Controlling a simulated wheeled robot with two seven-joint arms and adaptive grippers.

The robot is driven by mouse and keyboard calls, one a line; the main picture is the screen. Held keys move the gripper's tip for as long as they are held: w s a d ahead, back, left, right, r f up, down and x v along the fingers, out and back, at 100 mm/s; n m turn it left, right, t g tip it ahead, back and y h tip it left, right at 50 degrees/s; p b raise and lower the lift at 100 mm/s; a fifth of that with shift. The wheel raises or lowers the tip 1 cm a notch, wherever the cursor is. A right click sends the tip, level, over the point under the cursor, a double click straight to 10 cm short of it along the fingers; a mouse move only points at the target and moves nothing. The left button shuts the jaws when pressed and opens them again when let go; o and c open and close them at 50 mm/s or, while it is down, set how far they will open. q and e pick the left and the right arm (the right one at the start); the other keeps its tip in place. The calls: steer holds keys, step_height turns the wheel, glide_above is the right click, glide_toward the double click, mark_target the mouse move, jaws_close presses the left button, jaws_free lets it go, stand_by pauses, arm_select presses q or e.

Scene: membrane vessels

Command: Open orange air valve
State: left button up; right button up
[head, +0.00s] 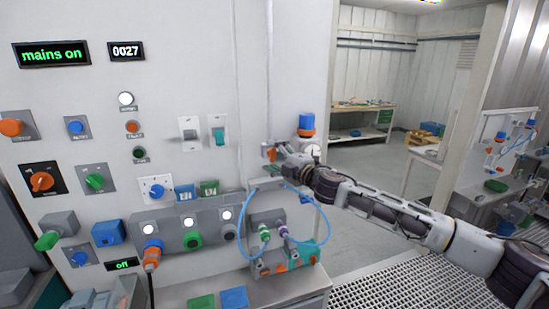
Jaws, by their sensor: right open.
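My right arm comes in from the right, and its gripper (280,168) is at the right edge of the wall panel. It is open. A small orange part (268,152), which looks like the orange air valve, sits at the lower end of a thin vertical pipe (268,70), close beside the gripper. The gripper partly covers this area, so I cannot tell whether they touch or how the valve's handle is turned. My left gripper is out of view.
Below, blue tubing (327,222) loops over a small fixture (282,262). The panel carries several knobs, including a large orange one (42,181), and a "mains on" display (51,53). A doorway opens at right.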

steer(key=shift+s+d, duration=0.1)
steer(key=shift+d, duration=0.05)
steer(key=v, duration=1.1)
steer(key=shift+s+d, duration=0.15)
steer(key=shift+s, duration=0.15)
steer(key=shift+f, duration=0.1)
stand_by(0.5)
